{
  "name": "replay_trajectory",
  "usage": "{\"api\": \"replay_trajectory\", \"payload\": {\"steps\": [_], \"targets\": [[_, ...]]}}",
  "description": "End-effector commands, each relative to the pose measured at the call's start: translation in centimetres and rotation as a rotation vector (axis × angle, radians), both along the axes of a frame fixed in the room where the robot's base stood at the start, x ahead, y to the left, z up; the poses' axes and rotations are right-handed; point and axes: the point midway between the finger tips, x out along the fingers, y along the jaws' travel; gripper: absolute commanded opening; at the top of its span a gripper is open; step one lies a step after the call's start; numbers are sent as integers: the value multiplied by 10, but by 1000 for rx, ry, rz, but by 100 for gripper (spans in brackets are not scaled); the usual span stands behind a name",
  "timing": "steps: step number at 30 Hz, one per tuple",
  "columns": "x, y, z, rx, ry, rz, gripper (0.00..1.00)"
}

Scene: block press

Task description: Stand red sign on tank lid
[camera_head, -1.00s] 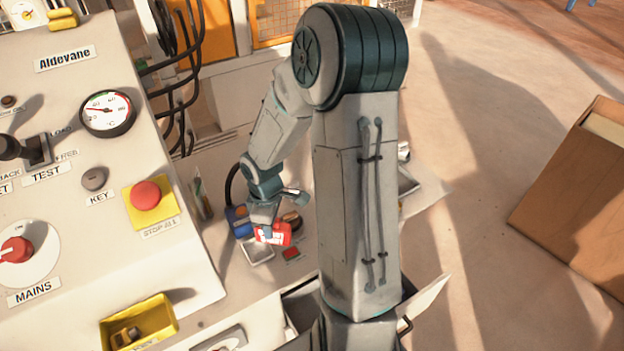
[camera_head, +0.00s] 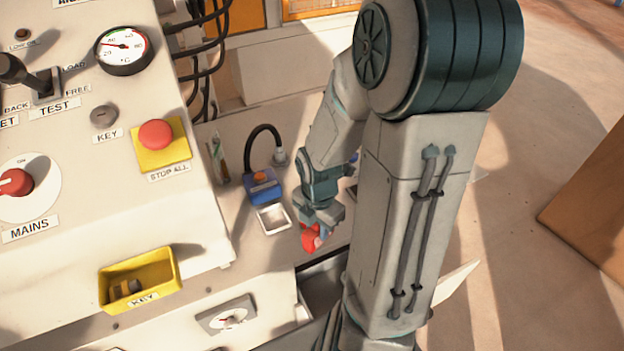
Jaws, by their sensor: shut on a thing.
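My gripper (camera_head: 322,226) is shut on the red sign (camera_head: 308,238), which hangs below the wrist over the bench, right of a small shallow metal tray. The sign is partly covered by the fingers, and its face cannot be read. A blue box (camera_head: 263,190) with an orange top and a black hose stands on the bench behind the metal tray, left of my gripper. I cannot tell whether it is the tank; no lid is clearly identifiable. My arm hides part of the bench on the right.
The sloping control panel (camera_head: 75,190) fills the left, with a red stop button (camera_head: 156,134) and a yellow key bin (camera_head: 140,280) near its lower edge. The metal tray (camera_head: 273,219) lies in front of the blue box. A wooden box (camera_head: 595,205) stands at right.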

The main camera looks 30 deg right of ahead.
Motion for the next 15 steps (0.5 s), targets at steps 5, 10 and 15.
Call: {"api": "replay_trajectory", "payload": {"steps": [5,10,15], "targets": [[25,24,-26,2,1,10,3],[49,48,-45,2,1,8,3],[70,66,-59,2,1,5,3]]}}
